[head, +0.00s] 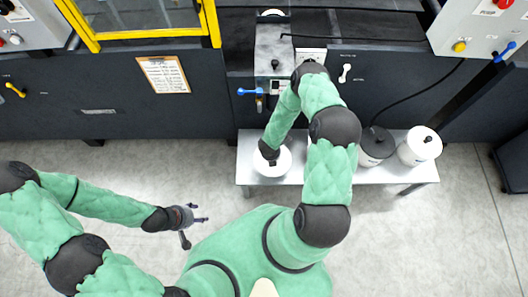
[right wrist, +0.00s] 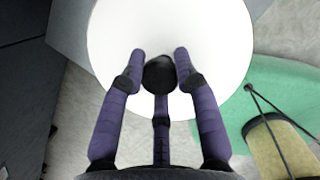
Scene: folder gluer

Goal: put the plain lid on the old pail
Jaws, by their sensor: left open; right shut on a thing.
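A plain white round lid (head: 272,167) with a black knob shows at the left end of the bench in the head view. In the right wrist view the lid (right wrist: 225,55) fills the upper middle. My right gripper (right wrist: 160,68) has its fingers around the black knob (right wrist: 159,75). Whether the lid rests on a pail or hangs above the bench is hidden from above. Two white pails stand at the bench's right: one with a dark lid (head: 376,139), one with a white lid (head: 425,139). Which pail is the old one I cannot tell. My left gripper (head: 197,217) is open and empty over the floor.
The pale bench (head: 245,177) stands before the dark machine (head: 205,115). My right arm covers the bench's middle. A clipboard (head: 163,74) hangs on the machine front, and a blue-handled valve (head: 250,92) juts out above the bench's left end. The floor at left is clear.

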